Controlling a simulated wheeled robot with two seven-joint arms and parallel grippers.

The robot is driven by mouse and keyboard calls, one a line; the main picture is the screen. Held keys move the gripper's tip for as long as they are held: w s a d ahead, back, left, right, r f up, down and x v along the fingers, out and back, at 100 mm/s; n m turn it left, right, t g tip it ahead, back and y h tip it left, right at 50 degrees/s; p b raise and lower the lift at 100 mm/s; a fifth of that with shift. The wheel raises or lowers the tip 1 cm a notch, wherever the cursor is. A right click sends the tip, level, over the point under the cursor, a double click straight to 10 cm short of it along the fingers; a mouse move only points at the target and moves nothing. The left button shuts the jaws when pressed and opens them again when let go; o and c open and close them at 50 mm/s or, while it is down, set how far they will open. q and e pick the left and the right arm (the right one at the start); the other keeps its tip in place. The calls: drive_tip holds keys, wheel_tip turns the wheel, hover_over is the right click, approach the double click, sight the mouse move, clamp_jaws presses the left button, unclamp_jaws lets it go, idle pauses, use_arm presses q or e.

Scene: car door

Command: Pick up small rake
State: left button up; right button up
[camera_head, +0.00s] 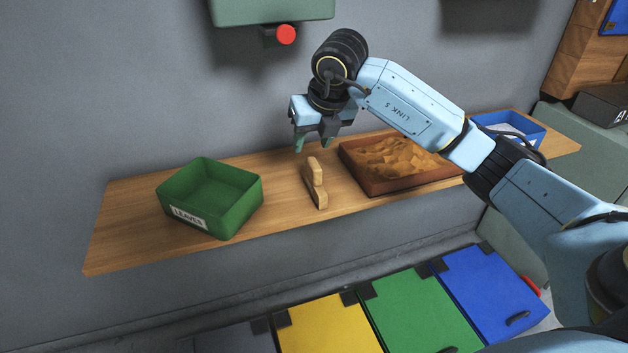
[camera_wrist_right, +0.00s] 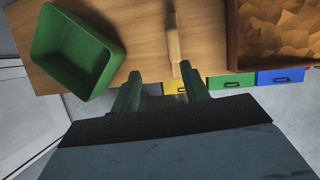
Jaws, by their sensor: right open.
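The small rake (camera_head: 316,184) is a light wooden tool lying on the wooden shelf (camera_head: 140,220), between the green bin and the brown tray. In the right wrist view the rake (camera_wrist_right: 174,45) shows just beyond the fingertips, slightly right of the middle between them. My right gripper (camera_head: 313,146) is open and empty above and behind the rake, fingers pointing down. Its two green fingers also show in the right wrist view (camera_wrist_right: 160,82), apart, with nothing between them touching. My left gripper is not in view.
A green bin (camera_head: 232,213) labelled "LEAVES" stands to the left on the shelf. A brown tray of leaf-like material (camera_head: 366,182) stands to the right, with a blue container (camera_head: 535,132) farther right. A red knob (camera_head: 286,35) hangs above. Coloured lids (camera_head: 325,325) lie below the shelf.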

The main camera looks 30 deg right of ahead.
sight(315, 164)
drive_tip(key=shift+m+h, duration=0.3)
drive_tip(key=shift+h, duration=0.2)
drive_tip(key=d+f, duration=0.1)
drive_tip(key=f, duration=0.1)
drive_tip(key=w+f+b, duration=0.1)
drive_tip(key=f, duration=0.1)
drive_tip(key=w+d+f, duration=0.1)
drive_tip(key=f, duration=0.1)
drive_tip(key=shift+w+d+b, duration=0.2)
drive_tip(key=shift+d+b, duration=0.15)
drive_tip(key=shift+w+f, duration=0.2)
drive_tip(key=shift+f, duration=0.25)
drive_tip(key=b+x, duration=0.1)
drive_tip(key=x, duration=0.3)
drive_tip(key=shift+s+a+f+b, duration=0.1)
drive_tip(key=shift+a+f+b, duration=0.1)
drive_tip(key=shift+f+b, duration=0.2)
drive_tip(key=shift+f, duration=0.25)
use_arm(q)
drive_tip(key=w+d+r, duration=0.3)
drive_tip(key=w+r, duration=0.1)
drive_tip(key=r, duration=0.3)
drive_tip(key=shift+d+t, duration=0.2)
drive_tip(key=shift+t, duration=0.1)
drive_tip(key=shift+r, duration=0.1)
use_arm(e)
clamp_jaws()
